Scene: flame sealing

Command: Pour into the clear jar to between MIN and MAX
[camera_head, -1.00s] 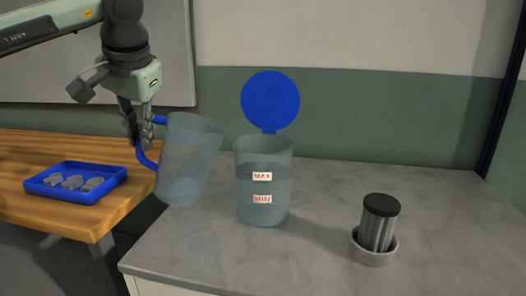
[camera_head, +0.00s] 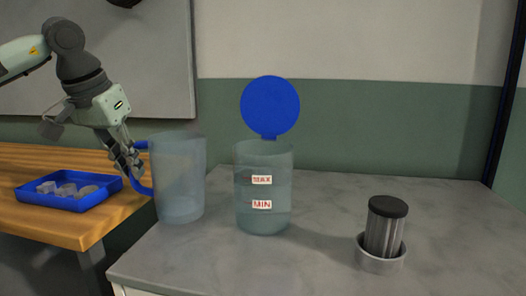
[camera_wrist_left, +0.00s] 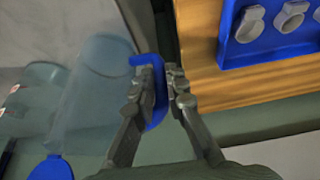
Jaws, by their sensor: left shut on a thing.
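The clear jar (camera_head: 277,200) stands upright on the grey counter, its red MAX and MIN labels facing me. Its round blue lid (camera_head: 270,104) is open, raised behind the rim. Liquid fills its lower part; a faint surface edge shows near the MAX label, but the exact level is hard to tell. My left gripper (camera_head: 134,168) is shut on the blue handle (camera_wrist_left: 158,98) of a clear pitcher (camera_head: 180,180), left of the jar and apart from it. The pitcher is nearly upright; whether it touches the counter is unclear. My right gripper is not in view.
A blue tray (camera_head: 72,203) with several grey pieces sits on the wooden table (camera_head: 110,225) at left. A dark-capped metal cylinder (camera_head: 385,228) stands in a round holder (camera_head: 380,263) at right. The counter (camera_head: 450,225) is otherwise clear.

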